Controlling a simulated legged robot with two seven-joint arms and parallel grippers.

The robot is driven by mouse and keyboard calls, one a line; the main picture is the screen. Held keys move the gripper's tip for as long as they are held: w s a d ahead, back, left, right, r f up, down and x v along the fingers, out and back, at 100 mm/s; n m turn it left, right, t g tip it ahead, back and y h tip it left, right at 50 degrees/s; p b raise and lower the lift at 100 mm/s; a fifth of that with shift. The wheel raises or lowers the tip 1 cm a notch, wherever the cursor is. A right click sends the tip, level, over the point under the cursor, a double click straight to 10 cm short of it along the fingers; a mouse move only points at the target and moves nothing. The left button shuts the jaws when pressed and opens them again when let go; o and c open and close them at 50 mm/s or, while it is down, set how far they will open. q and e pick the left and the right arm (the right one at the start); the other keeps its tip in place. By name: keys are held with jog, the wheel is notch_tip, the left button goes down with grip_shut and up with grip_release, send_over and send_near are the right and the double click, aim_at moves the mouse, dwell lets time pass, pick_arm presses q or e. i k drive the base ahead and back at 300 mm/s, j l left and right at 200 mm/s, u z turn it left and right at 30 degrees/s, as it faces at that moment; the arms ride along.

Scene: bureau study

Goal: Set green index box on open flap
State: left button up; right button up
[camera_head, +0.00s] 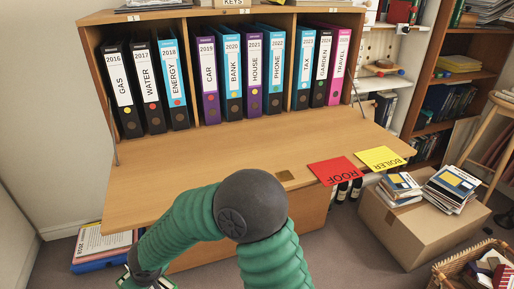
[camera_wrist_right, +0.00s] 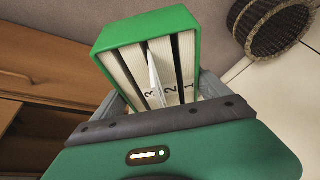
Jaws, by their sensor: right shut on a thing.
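In the right wrist view, my right gripper (camera_wrist_right: 160,95) is shut on the green index box (camera_wrist_right: 150,32), a green frame around pale cards numbered 1, 2 and 3. A finger shows on each side of the box. In the head view, the bureau's open flap (camera_head: 205,170) lies level below a row of binders, with a wide bare surface. A green arm of mine with a dark elbow crosses in front of the flap; its end is cut off at the lower left edge. I cannot make out the box there. My left gripper is not identifiable in view.
A red ROOF folder (camera_head: 336,170) and a yellow BOILER folder (camera_head: 380,159) lie at the flap's right end. A cardboard box (camera_head: 405,235) with books stands at right. A wicker basket (camera_wrist_right: 275,25) shows in the wrist view. The flap's left and middle are clear.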

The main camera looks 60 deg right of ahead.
aim_at(223, 165)
jog(key=k+l+z, duration=0.2)
jog(key=k+z, duration=0.15)
jog(key=k+l+z, duration=0.4)
